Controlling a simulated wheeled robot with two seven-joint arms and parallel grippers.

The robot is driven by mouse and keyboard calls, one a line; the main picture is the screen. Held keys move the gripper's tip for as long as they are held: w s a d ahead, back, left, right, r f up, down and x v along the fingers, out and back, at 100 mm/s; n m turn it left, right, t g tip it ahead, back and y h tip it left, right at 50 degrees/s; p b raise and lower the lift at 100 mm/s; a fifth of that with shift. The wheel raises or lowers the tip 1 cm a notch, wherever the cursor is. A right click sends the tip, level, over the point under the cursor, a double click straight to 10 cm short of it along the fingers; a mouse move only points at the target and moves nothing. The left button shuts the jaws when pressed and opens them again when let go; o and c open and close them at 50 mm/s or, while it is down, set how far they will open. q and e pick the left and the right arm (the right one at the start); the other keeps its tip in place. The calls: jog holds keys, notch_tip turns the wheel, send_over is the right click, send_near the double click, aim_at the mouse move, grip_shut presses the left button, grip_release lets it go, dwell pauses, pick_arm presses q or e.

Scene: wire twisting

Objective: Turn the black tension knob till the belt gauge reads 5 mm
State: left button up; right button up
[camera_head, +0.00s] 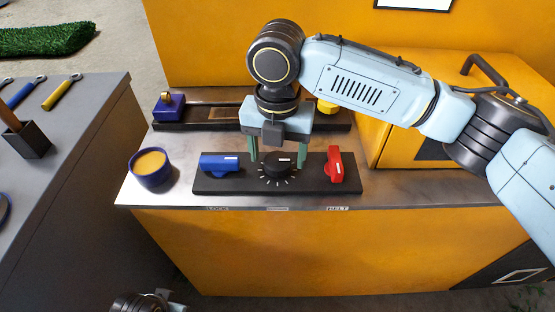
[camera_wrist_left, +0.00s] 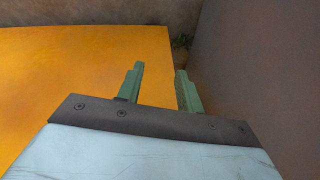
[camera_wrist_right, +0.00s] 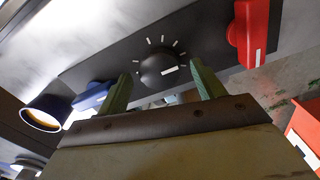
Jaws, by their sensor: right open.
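The black tension knob (camera_head: 277,167) sits in the middle of a black panel (camera_head: 235,186), with white tick marks around it. Its white pointer line shows in the right wrist view on the knob (camera_wrist_right: 157,66), toward the lower right. My right gripper (camera_head: 278,156) is open, its green fingers apart, one to each side of the knob; I cannot tell whether they touch it. My left gripper (camera_wrist_left: 160,70) is open and empty, low beside the yellow bench front. No belt gauge reading is legible; a dark rail (camera_head: 222,114) behind is partly hidden by my right gripper.
A blue switch (camera_head: 219,163) and a red switch (camera_head: 335,165) flank the knob closely. A blue cup (camera_head: 151,168) stands left of the panel. A purple block (camera_head: 169,106) sits on the rail. A grey table (camera_head: 75,150) with tools is at left.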

pick_arm(q)
jog(key=shift+w+d+r, duration=0.1)
jog(key=shift+d+r, duration=0.15)
jog(key=shift+r, duration=0.35)
pick_arm(e)
jog(key=shift+f, duration=0.7)
jog(key=c, duration=1)
